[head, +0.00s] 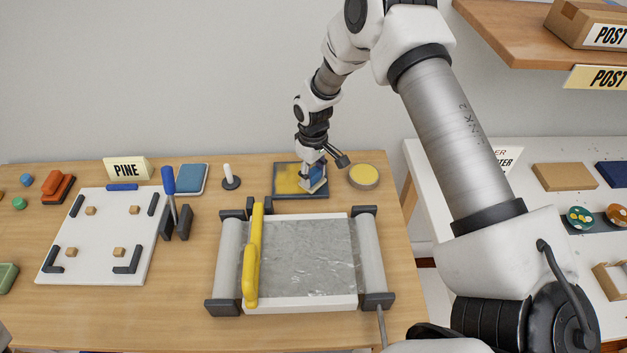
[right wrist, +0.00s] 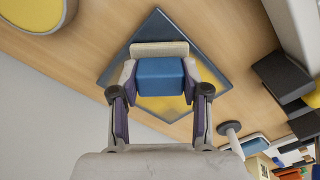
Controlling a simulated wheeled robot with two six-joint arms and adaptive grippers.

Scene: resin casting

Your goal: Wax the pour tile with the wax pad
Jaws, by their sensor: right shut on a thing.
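The pour tile (head: 288,193) is a dark square slab lying flat at the back of the wooden table. A yellow area covers its left and middle part, and the dark surface shows around it. My right gripper (head: 315,178) is shut on the wax pad (right wrist: 160,75), a blue block with a pale beige layer. The pad is over the right part of the tile; I cannot tell for certain whether it touches. In the right wrist view the tile (right wrist: 118,72) lies behind the pad, with yellow showing beside it. My left gripper is not in view.
A round tin with yellow contents (head: 363,176) stands right of the tile. A roller frame with a grey sheet (head: 310,262) and yellow bar (head: 254,255) lies in front. A white peg on a dark base (head: 229,177) and a blue pad (head: 191,179) stand left.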

